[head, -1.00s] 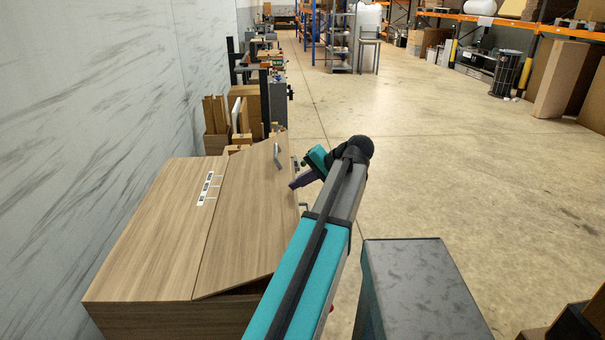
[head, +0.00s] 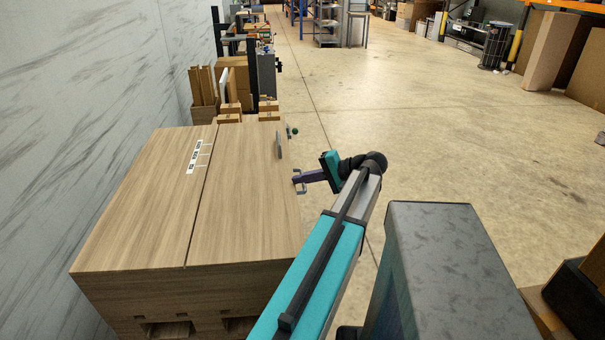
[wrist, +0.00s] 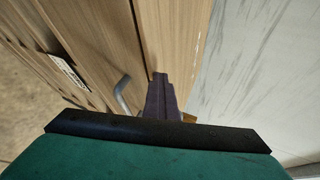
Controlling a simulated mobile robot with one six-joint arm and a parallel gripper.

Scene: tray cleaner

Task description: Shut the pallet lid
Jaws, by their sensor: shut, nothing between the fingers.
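The pallet lid (head: 245,190) is the right-hand wooden panel on top of the wooden pallet box (head: 190,290). It lies flat and level with the left top panel (head: 140,200), with only a thin seam between them. A grey handle (head: 279,146) stands up near the lid's far right edge; it also shows in the wrist view (wrist: 122,95). My gripper (head: 297,179) is shut and empty at the box's right edge, just nearer than the handle. Its purple fingers also show in the wrist view (wrist: 160,77). I cannot tell whether they touch the wood.
A marbled wall (head: 80,120) runs along the left. Wooden boards and small boxes (head: 228,85) stand behind the pallet box. A dark grey block (head: 430,235) stands at the front right. Open concrete floor (head: 460,140) lies to the right.

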